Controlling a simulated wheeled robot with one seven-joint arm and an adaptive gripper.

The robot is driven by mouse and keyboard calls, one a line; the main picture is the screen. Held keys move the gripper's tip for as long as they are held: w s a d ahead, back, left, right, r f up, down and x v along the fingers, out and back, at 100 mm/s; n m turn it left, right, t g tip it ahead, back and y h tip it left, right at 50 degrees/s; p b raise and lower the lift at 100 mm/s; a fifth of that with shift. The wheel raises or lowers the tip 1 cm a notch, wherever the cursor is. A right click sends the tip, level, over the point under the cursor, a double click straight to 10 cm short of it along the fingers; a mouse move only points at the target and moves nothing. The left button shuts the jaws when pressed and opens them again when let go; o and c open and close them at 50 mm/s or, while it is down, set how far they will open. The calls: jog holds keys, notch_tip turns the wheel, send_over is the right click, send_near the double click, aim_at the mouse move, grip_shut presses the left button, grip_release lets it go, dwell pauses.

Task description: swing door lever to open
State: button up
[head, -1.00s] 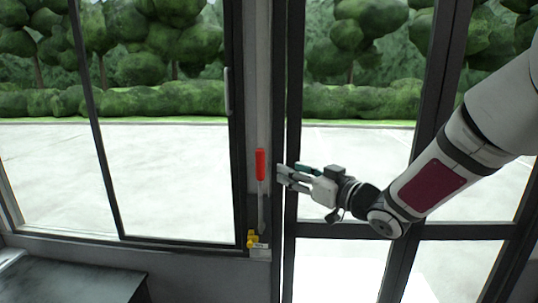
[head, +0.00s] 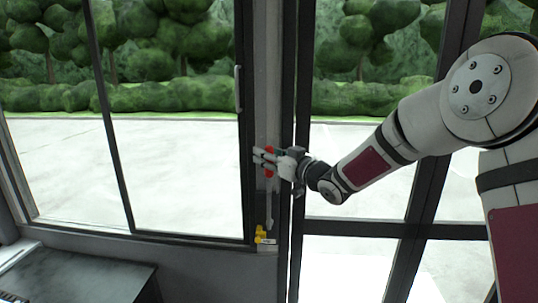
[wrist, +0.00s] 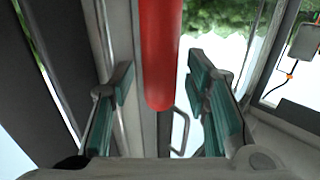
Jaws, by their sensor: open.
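The door lever is an upright metal rod (head: 269,205) with a red handle (head: 269,172), rising from a yellow base (head: 262,235) on the post beside the door. In the head view my gripper (head: 262,160) is at the red handle and covers part of it. In the wrist view the red handle (wrist: 160,50) hangs between the two open fingers with teal pads (wrist: 165,95). Gaps show on both sides, and the fingers are not closed on it. The glass door (head: 350,170) with a dark frame is to the right of the lever.
A large side window (head: 180,170) with a dark frame and a grey handle (head: 238,90) is to the left. A dark, low box-like surface (head: 90,275) stands at the lower left. The post (head: 266,60) is narrow between window and door.

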grip_shut()
